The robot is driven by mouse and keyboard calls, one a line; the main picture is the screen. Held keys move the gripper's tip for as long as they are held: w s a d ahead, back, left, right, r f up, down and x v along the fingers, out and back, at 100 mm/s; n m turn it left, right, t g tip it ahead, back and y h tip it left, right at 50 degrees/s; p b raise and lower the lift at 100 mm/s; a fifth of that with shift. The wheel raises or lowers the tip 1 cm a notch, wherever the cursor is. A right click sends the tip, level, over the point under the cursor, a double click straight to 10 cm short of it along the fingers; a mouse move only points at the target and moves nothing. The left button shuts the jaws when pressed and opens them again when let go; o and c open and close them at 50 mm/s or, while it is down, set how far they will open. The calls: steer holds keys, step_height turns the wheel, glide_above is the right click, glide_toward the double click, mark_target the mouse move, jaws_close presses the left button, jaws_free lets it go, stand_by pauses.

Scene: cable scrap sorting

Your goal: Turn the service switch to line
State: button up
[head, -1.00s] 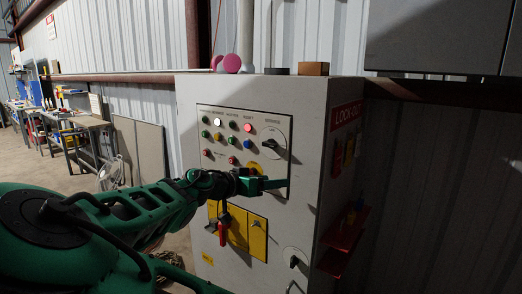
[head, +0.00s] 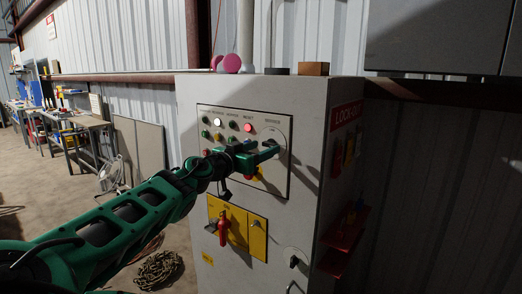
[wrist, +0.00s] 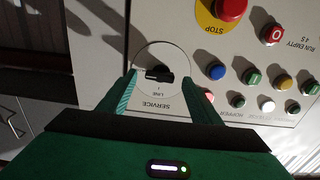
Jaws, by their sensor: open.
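The service switch is a black knob (wrist: 160,74) on a round pale plate (wrist: 160,55), with SERVICE and LINE lettering beside it, upside down in the wrist view. The knob's bar lies roughly crosswise in that view. My gripper (wrist: 161,82) is open, with one green finger on each side of the knob and its plate. I cannot tell whether either finger touches the knob. In the head view my gripper (head: 274,150) is at the upper right of the cabinet's control panel (head: 279,183) and hides the knob.
Near the switch are a red STOP button (wrist: 230,8), a RUN EMPTY button (wrist: 271,34) and several coloured buttons and lamps. Below the panel are a red handle (head: 224,228) on yellow plates and another black knob (head: 294,261). A red lock-out shelf (head: 343,235) juts from the cabinet's right side.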

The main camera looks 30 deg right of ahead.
steer(key=shift+x, duration=0.9)
